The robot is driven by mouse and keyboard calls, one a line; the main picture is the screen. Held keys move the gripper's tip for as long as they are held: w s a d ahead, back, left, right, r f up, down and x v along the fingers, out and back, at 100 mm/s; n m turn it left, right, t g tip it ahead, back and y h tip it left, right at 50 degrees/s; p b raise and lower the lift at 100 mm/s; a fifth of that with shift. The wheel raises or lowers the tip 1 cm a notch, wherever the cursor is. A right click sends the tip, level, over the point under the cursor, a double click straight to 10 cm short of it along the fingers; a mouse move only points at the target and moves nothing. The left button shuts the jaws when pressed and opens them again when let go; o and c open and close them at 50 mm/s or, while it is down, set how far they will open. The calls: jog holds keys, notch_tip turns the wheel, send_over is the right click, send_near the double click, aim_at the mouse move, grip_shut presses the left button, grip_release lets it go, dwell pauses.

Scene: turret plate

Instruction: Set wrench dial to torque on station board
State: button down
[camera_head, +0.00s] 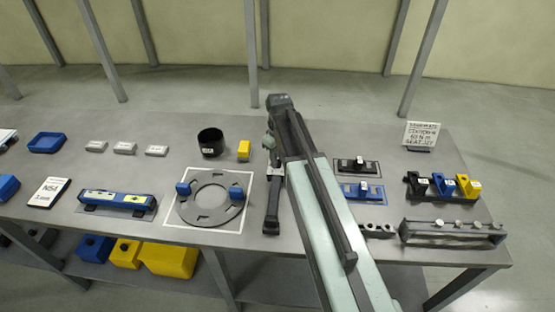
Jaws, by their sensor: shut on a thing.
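A dark torque wrench (271,208) stands out in the middle of the table, right of the ring plate, its long handle toward the front edge. My gripper (270,148) is at the wrench's far end, below the tip of my arm, and is shut on it. The arm and gripper hide the dial and its reading, and I cannot see the fingertips clearly. The white station board (421,134) stands upright at the back right. It has several lines of small dark text; one seems to read 60 N m, but it is too small to be sure.
A grey ring plate (211,222) with blue blocks lies on a white-edged square. A black cup (210,142) and yellow block (243,151) stand behind it. A blue level-like tool (117,199) lies left. A rack of coloured blocks (441,187) and a grey rail (452,233) are right.

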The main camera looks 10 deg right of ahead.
jog(key=c, duration=1.1)
grip_release()
jog(key=shift+r, duration=0.1)
notch_tip(320, 180, up, 8)
jog(key=p, duration=0.8)
jog(key=shift+f, duration=0.2)
